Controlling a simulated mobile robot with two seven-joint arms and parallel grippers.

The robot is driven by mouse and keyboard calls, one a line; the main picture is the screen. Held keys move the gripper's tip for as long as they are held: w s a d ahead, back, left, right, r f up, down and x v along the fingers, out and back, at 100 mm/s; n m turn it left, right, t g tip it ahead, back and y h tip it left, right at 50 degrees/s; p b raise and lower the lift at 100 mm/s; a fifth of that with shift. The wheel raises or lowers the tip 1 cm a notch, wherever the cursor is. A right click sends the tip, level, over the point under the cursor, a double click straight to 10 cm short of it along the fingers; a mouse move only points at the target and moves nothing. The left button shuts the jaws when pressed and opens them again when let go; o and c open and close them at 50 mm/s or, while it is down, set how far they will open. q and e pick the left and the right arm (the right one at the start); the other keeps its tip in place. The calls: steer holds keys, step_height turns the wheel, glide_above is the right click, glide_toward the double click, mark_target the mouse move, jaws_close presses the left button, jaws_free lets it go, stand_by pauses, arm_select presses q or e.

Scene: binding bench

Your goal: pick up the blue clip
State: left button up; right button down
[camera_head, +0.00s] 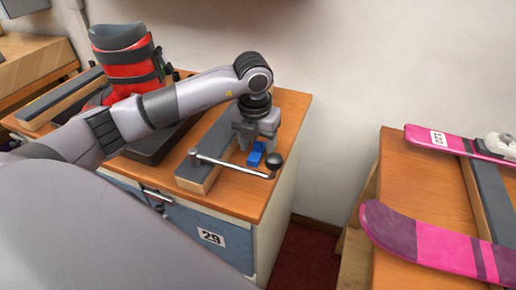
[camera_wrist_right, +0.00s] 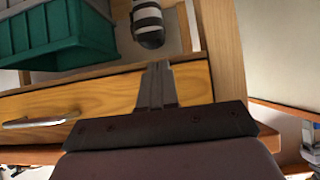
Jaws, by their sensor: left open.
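The blue clip (camera_head: 256,153) is a small blue block near the right end of the wooden cabinet top (camera_head: 285,115) in the head view. My left gripper (camera_head: 257,143) is directly above it, pointing down, with its fingers apart around the clip's upper part. Whether the fingers touch the clip I cannot tell; they partly hide it. My right gripper (camera_wrist_right: 157,75) shows in the right wrist view with its fingers together and nothing visible between them. It is away from the clip, which that view does not show.
A metal rod with a black knob (camera_head: 274,161) lies just in front of the clip. A grey-topped wooden block (camera_head: 195,175) is left of it. A red boot (camera_head: 130,65) stands further left. Pink skis (camera_head: 425,240) lie on the right bench. A green crate (camera_wrist_right: 60,35) shows in the wrist view.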

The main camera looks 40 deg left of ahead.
arm_select(q)
steer(key=shift+f, duration=0.35)
jaws_close()
steer(key=shift+r, duration=0.15)
